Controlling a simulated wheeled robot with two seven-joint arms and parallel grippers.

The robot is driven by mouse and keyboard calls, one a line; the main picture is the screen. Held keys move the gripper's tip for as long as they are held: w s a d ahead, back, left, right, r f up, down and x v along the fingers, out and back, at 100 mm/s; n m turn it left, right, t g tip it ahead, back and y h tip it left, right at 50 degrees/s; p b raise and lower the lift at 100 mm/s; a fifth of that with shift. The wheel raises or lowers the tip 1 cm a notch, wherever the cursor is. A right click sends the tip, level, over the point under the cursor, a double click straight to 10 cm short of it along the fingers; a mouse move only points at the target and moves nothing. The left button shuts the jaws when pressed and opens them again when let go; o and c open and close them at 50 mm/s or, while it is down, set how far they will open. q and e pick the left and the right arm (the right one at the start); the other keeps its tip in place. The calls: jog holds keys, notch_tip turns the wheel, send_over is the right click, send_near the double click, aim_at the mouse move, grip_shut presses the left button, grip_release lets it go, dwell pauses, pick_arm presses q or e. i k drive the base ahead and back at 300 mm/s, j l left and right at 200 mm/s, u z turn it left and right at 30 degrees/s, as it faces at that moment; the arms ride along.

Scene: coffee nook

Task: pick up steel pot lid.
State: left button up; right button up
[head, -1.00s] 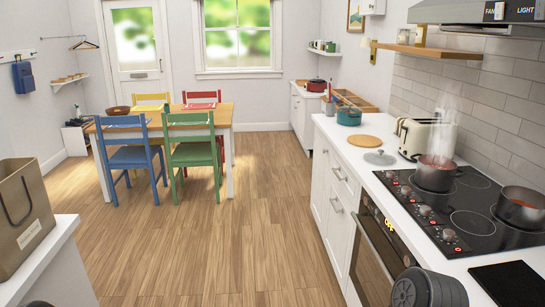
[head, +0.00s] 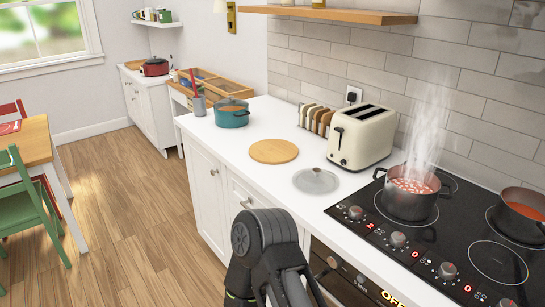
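The steel pot lid (head: 316,181) is a round, flat grey disc with a small knob on top. It lies on the white counter (head: 262,184), between the round wooden board and the hob, in front of the toaster. Nothing touches it from above. A dark, rounded part of one of my arms rises from the bottom middle of the head view, in front of the counter's edge and below the lid. No gripper fingers show on it. Neither of my grippers can be seen.
A cream toaster (head: 362,137) stands just behind the lid. A round wooden board (head: 274,151) and a teal pot (head: 231,114) are to the left. A steaming pot (head: 410,197) sits on the black hob (head: 430,236) to the right.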

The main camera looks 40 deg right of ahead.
aim_at(316, 181)
jog(key=i, duration=3.55)
jog(key=z, duration=4.95)
